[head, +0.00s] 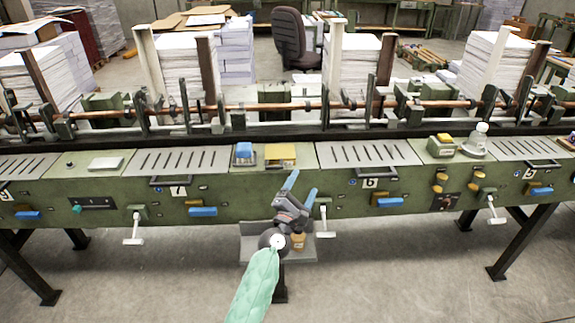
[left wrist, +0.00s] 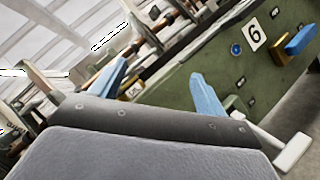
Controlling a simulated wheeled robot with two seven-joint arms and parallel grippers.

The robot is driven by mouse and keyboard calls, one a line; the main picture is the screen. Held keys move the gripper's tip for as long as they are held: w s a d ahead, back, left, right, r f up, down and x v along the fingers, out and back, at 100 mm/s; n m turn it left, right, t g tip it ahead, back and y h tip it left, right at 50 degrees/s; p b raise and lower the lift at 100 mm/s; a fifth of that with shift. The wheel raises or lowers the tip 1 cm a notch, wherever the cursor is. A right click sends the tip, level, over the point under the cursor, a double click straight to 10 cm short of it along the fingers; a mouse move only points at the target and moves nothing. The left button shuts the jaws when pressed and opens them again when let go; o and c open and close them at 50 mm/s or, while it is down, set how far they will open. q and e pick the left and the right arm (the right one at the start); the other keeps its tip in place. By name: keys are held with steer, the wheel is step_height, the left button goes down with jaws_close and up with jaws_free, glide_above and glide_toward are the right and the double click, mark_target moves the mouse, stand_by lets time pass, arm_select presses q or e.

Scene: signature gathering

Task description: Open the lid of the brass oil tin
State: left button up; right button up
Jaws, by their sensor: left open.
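A brass-coloured box (head: 280,154), which looks like the oil tin, sits on top of the green machine between two slotted grey plates. Its flat top looks shut. A small part of it shows in the left wrist view (left wrist: 134,90), beside the left blue finger. My left gripper (head: 301,188) is in front of the machine, below and slightly right of the tin and apart from it. Its two blue fingers are spread and empty, also in the left wrist view (left wrist: 158,90). My right gripper is not in view.
A blue-topped block (head: 243,153) stands just left of the tin. A white-handled lever (head: 324,220) sticks out right of my gripper. A small amber container (head: 298,241) is on the grey shelf (head: 305,254) below. Paper stacks (head: 350,70) stand behind the machine's rail.

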mark_target(274, 169)
arm_select(q)
steer(key=a+n+t+y, duration=0.1)
steer(key=a+n+y, duration=0.1)
steer(key=n, duration=0.3)
steer(key=w+a+n+t+y, duration=0.1)
steer(key=a+n+y, duration=0.2)
steer(key=n+y, duration=0.2)
steer(key=a+n+t+y, duration=0.1)
steer(key=a+n+y, duration=0.2)
steer(key=n, duration=0.3)
steer(key=shift+w+a+t+y, duration=0.1)
steer(key=shift+w+t+y, duration=0.2)
steer(key=shift+w+y, duration=0.1)
steer(key=shift+r+n, duration=0.1)
steer(key=shift+n, duration=0.3)
steer(key=shift+w+r, duration=0.1)
steer(key=shift+r, duration=0.05)
steer(key=p+x, duration=0.2)
steer(key=x, duration=0.5)
steer(key=shift+w+p, duration=0.25)
steer(key=shift+p, duration=0.15)
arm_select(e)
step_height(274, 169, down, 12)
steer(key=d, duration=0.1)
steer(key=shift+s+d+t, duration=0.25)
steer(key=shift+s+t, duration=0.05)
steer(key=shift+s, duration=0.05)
